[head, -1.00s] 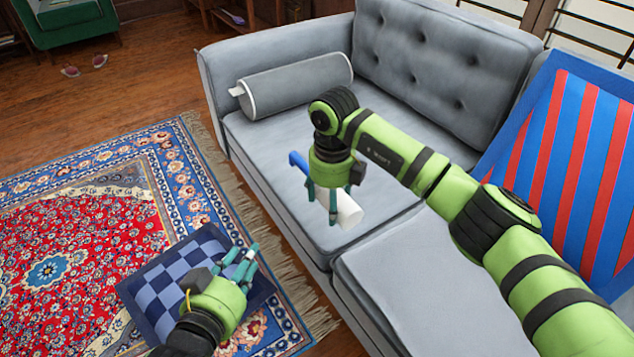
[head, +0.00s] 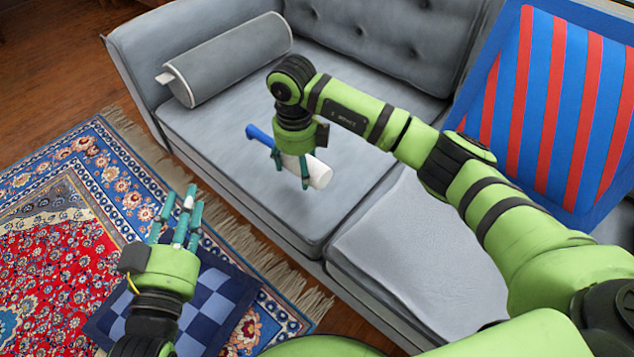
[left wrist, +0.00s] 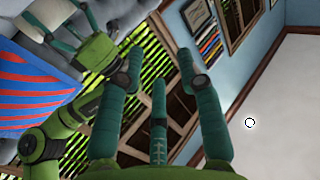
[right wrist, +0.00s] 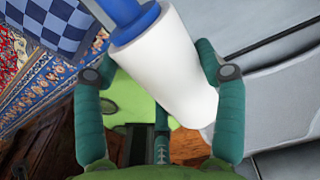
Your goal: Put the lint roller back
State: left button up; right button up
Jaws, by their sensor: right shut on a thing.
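The lint roller has a white roll (head: 318,174) and a blue handle (head: 259,134). In the right wrist view the white roll (right wrist: 165,72) lies between the fingers, with the blue handle toward the top. My left gripper (head: 178,210) is open and empty, fingers pointing up, over the rug side. The left wrist view shows its spread fingers (left wrist: 160,75) with nothing between them.
The grey sofa (head: 220,125) has a grey bolster (head: 228,72) and a red-and-blue striped cushion (head: 560,100). A blue checkered cushion (head: 215,300) lies on the patterned rug (head: 60,230). Wood floor (head: 50,75) shows at the upper left. The left wrist view shows a bookcase (left wrist: 205,35) with books.

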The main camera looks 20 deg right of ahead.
send_over(320, 192)
notch_tip(320, 192, down, 3)
jog(key=shift+r+b, duration=0.1)
jog(key=shift+b, duration=0.2)
notch_tip(320, 192, down, 4)
jog(key=shift+r+b, duration=0.1)
jog(key=shift+b, duration=0.6)
pick_arm(q)
jog(key=s+d+r+m+t+h, duration=0.2)
jog(key=s+r+t+h, duration=0.3)
jog(key=r, duration=0.7)
jog(key=shift+s+d+t, duration=0.2)
jog(key=shift+t, duration=0.4)
jog(key=shift+s+r+h, duration=0.15)
jog(key=shift+h, duration=0.15)
pick_arm(e)
jog(key=shift+f, duration=0.2)
jog(key=o, duration=1.1)
